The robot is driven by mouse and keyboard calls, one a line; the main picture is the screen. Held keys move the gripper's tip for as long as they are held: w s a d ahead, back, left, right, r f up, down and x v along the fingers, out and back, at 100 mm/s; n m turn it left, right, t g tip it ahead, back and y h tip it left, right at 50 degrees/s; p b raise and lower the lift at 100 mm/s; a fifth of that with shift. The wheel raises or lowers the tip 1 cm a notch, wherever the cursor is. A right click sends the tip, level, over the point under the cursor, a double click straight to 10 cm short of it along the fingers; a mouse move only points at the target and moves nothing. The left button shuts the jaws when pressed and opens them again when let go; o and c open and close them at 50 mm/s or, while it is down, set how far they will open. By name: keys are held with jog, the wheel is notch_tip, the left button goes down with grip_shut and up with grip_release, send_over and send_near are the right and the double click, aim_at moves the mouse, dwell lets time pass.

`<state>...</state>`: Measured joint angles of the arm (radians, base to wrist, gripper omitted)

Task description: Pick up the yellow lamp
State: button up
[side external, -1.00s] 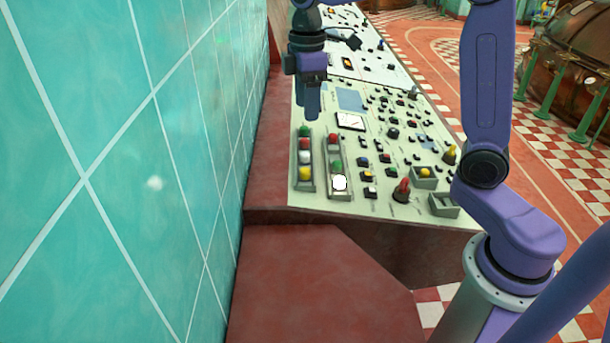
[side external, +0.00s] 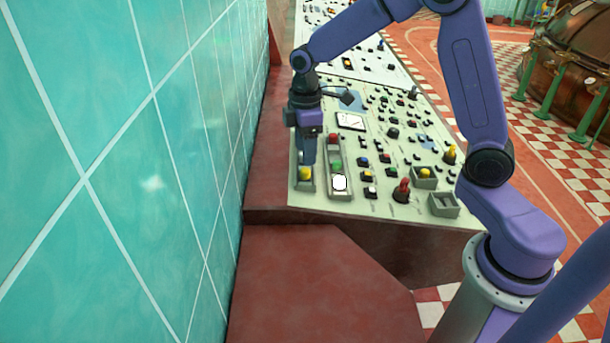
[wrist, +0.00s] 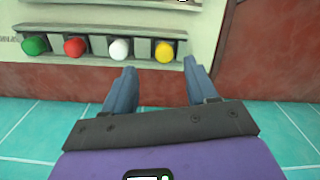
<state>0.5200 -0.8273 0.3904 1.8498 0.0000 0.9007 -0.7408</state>
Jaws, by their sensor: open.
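The yellow lamp (side external: 305,174) is a small rounded knob at the near end of the left grey rack (side external: 299,187). In the wrist view the yellow lamp (wrist: 164,51) is at the right end of a row of lamps. My gripper (side external: 307,160) is just above the near part of this rack, fingers pointing down. In the wrist view my gripper (wrist: 160,67) is open and empty, with the lamp just beyond the gap between the fingertips. The fingers hide part of the rack in the side view.
White (wrist: 120,49), red (wrist: 75,47) and green (wrist: 35,45) lamps sit beside the yellow one. A second rack (side external: 345,193) stands to the right. Another yellow lamp (side external: 425,172) sits in a separate box. The teal tiled wall (side external: 150,200) is on the left.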

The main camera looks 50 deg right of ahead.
aim_at(305, 169)
jog(key=shift+s+a+f, duration=0.15)
jog(key=shift+f, duration=1.2)
jog(key=shift+s+a+f, duration=0.1)
jog(key=shift+f, duration=1.2)
jog(key=shift+c, duration=0.3)
grip_shut()
